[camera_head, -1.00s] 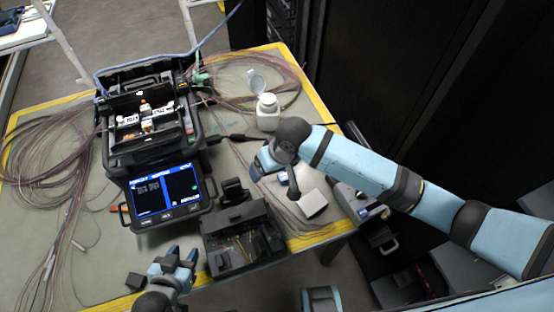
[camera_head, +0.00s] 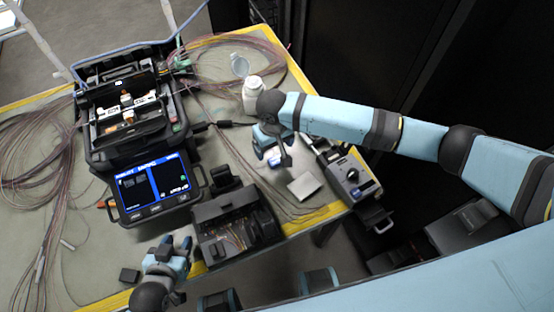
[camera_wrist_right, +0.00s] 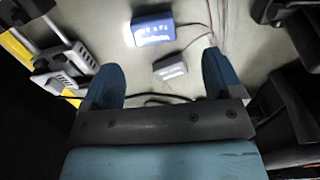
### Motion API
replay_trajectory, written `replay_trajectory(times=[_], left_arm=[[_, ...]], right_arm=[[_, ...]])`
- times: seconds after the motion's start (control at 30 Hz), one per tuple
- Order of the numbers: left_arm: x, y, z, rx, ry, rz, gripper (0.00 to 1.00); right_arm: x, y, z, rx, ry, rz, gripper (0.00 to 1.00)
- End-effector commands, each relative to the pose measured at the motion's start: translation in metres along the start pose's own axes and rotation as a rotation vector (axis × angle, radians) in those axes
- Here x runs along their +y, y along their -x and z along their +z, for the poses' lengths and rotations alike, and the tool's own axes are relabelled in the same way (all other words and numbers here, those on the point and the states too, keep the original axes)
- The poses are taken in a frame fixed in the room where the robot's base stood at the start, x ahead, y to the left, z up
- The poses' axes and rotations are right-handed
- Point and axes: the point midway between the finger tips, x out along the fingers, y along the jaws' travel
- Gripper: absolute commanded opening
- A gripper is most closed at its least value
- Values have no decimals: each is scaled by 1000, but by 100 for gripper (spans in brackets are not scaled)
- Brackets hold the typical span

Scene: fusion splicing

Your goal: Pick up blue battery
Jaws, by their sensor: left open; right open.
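The blue battery (camera_wrist_right: 152,30) is a small blue box with a bright white-lettered face and a cable beside it. In the right wrist view it lies on the table at the top, beyond my fingertips and apart from them. My right gripper (camera_wrist_right: 158,80) is open and empty, its two blue fingers spread below the battery. In the head view my right gripper (camera_head: 268,142) hangs over the table's right part and largely hides what lies under it. My left gripper (camera_head: 180,245) is open and empty near the table's front edge.
A fusion splicer (camera_head: 125,110) with a lit screen (camera_head: 153,187) stands at the left. A dark open case (camera_head: 235,222) lies at the front. A white bottle (camera_head: 252,95) stands behind my right gripper. A grey handled device (camera_head: 350,176) sits at the right edge. A small grey box (camera_wrist_right: 170,68) lies below the battery.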

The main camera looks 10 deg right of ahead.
Motion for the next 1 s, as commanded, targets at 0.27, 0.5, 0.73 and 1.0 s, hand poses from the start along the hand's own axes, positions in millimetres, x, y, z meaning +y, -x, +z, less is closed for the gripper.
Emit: replay_trajectory(times=[0.27, 0.5, 0.73, 1.0], left_arm=[[-1, 1, -1, 0, 0, -1, 43], [-1, 1, -2, 0, 0, -1, 43], [-1, 1, -2, 0, 0, -1, 43], [-1, 1, -2, 0, 0, -1, 43]], right_arm=[[3, -23, 0, -1, 1, 2, 85], [7, -57, 0, -1, 1, 0, 85], [7, -62, 0, 1, 2, -1, 85], [7, -62, 0, 1, 2, 0, 41]])
